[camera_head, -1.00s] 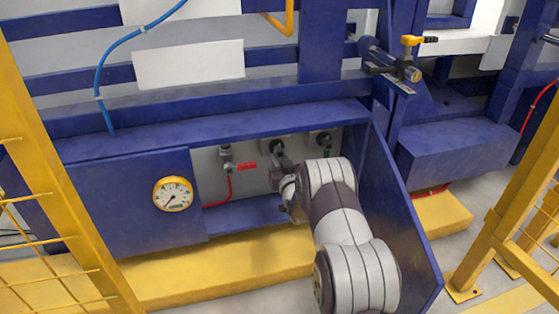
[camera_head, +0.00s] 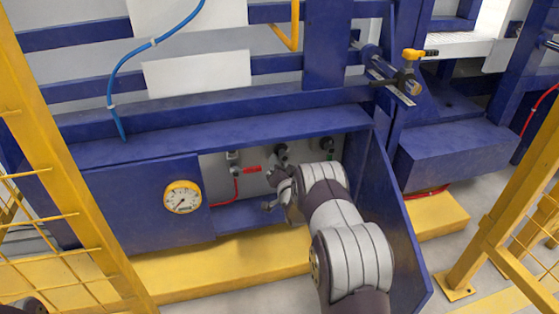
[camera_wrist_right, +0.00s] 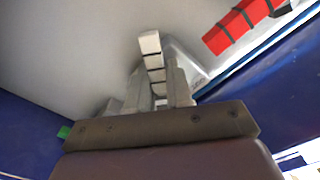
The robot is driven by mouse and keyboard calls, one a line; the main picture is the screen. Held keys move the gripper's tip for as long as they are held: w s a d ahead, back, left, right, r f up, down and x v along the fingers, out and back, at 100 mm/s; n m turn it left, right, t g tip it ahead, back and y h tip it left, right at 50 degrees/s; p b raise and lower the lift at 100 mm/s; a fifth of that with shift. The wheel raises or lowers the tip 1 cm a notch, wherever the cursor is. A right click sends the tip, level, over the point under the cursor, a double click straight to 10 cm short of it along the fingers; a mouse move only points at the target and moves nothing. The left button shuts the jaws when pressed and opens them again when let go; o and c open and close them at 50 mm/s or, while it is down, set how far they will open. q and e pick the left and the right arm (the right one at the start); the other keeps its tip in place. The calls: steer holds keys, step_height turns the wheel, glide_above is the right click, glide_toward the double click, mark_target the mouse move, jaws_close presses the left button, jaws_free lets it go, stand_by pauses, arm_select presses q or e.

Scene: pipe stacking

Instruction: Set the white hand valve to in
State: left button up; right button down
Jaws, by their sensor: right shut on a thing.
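The white hand valve's pale, banded handle (camera_wrist_right: 152,58) shows in the right wrist view, sticking up between the fingers of my right gripper (camera_wrist_right: 160,88). The fingers are shut on it. In the head view my right gripper (camera_head: 274,182) is inside the recess of the blue bench, just below a dark valve fitting (camera_head: 281,151) on the back wall. There the white handle is hidden or too small to make out. My left gripper is not in view.
A red valve handle (camera_head: 252,169) is left of the gripper, also seen in the wrist view (camera_wrist_right: 235,26). Another fitting (camera_head: 326,144) is to the right. A blue side panel (camera_head: 385,200) stands close to my arm. A gauge (camera_head: 182,197) is at left.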

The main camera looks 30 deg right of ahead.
steer(key=shift+a+m, duration=0.1)
steer(key=shift+m, duration=0.2)
steer(key=c, duration=1.1)
jaws_free()
steer(key=shift+s, duration=0.1)
steer(key=p+v, duration=0.7)
steer(key=v, duration=0.5)
steer(key=shift+s+a+p, duration=0.15)
steer(key=shift+s+p, duration=0.15)
steer(key=shift+p, duration=0.05)
